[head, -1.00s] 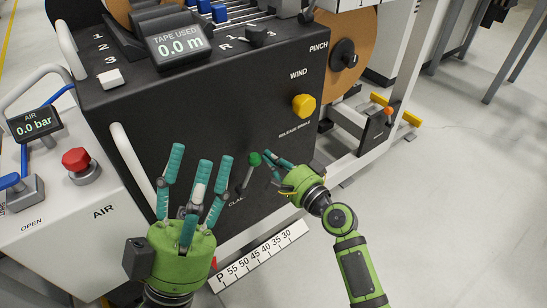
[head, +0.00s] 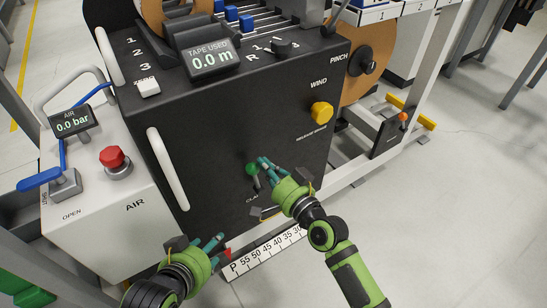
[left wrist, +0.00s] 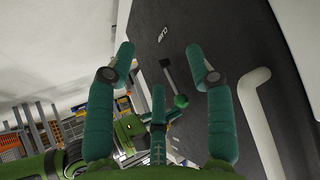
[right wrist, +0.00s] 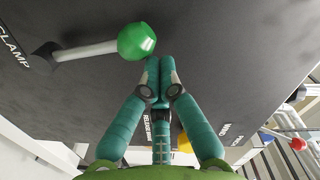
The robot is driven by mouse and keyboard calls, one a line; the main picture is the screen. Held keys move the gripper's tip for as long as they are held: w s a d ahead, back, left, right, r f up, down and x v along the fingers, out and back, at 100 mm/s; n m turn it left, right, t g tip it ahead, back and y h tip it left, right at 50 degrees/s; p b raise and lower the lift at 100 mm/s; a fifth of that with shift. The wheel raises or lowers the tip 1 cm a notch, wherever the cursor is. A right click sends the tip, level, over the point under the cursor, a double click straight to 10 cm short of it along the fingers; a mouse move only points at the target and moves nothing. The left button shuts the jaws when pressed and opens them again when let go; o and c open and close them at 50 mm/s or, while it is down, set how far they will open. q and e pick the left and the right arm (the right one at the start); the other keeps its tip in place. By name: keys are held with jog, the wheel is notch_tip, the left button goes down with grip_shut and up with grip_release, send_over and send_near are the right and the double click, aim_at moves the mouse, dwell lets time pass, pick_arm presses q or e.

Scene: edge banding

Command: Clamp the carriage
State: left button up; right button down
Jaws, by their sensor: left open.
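The clamp lever with its green knob (head: 251,169) stands on the black front panel above the partly hidden CLAMP label. In the right wrist view the knob (right wrist: 136,41) is just left of my fingertips; I cannot tell whether they touch it. My right gripper (head: 265,164) is shut and empty, its fingers together at the knob's right side. My left gripper (head: 220,246) is open and empty, low in front of the panel and left of the lever. In the left wrist view the lever's knob (left wrist: 180,101) shows between its spread fingers.
A white handle (head: 167,168) stands out from the panel left of the lever. A yellow WIND knob (head: 321,113) is above right. The air box has a red button (head: 113,158) and a blue valve handle (head: 40,179); its display (head: 72,121) reads 0.0 bar. A ruler (head: 265,253) runs below.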

pick_arm(q)
jog(key=s+a+f+g+y+p, duration=0.1)
jog(key=s+a+f+g, duration=0.15)
jog(key=s, duration=0.25)
jog(key=s+a+f+g+p, duration=0.1)
jog(key=s+f+g, duration=0.1)
jog(key=s+g, duration=0.15)
pick_arm(e)
jog(key=shift+s+a+r+n, duration=0.1)
jog(key=shift+s+a+n, duration=0.55)
jog(key=shift+a+n, duration=0.3)
jog(key=shift+s+a+n, duration=0.25)
jog(key=shift+n, duration=0.1)
pick_arm(q)
jog(key=shift+n, duration=0.3)
jog(key=shift+s+p+x, duration=0.15)
jog(key=shift+p+x, duration=0.1)
jog(key=shift+x, duration=0.95)
jog(key=shift+s+p+x, duration=0.2)
jog(key=shift+p+x, duration=0.05)
jog(key=shift+x, duration=1)
pick_arm(e)
jog(key=shift+s+a+f+n, duration=0.35)
jog(key=shift+a+n, duration=0.15)
jog(key=shift+n, duration=0.1)
pick_arm(q)
jog(key=shift+d+f, duration=0.1)
pick_arm(e)
jog(key=shift+r, duration=0.2)
